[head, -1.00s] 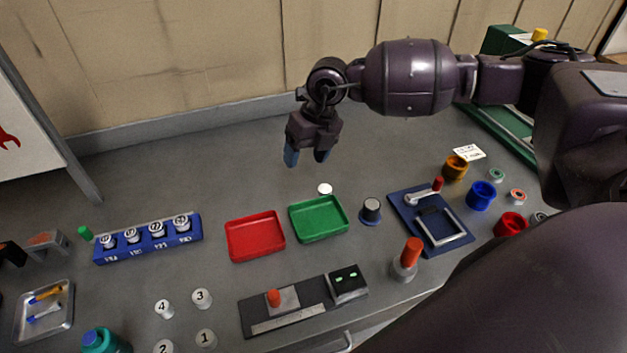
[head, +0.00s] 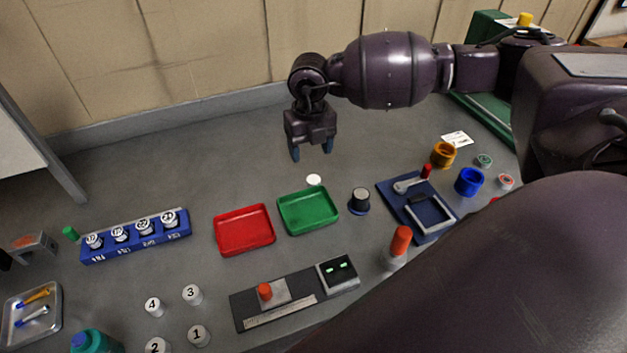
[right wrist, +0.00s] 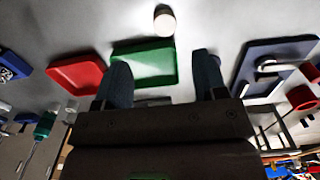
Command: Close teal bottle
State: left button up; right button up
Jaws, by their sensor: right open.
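The teal bottle (head: 97,343) stands at the lower left of the head view, cut off by the bottom edge. Its top looks blue and round; I cannot tell whether that is a cap or the neck. A teal shape in the right wrist view (right wrist: 44,125) looks like the same bottle. A small white round piece (head: 314,180) lies on the table behind the green tray; it also shows in the right wrist view (right wrist: 165,20). My right gripper (head: 312,151) is open and empty above the table, near the white piece and far from the bottle. My left gripper is not in view.
A red tray (head: 244,230) and a green tray (head: 309,211) stand mid-table. A black knob (head: 360,201) and blue latch board (head: 431,232) are to their right. A blue rack (head: 134,237), numbered pieces (head: 191,293) and a metal tray (head: 30,317) are left.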

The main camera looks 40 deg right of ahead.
aim_at(313, 179)
jog(key=shift+f, duration=2)
jog(key=shift+s+d+f, duration=0.1)
jog(key=shift+d+f, duration=0.05)
jog(key=shift+f, duration=1.15)
jog(key=shift+s+d+f, duration=0.1)
jog(key=shift+f, duration=1.2)
jog(key=shift+c, duration=0.5)
jog(key=c, duration=0.9)
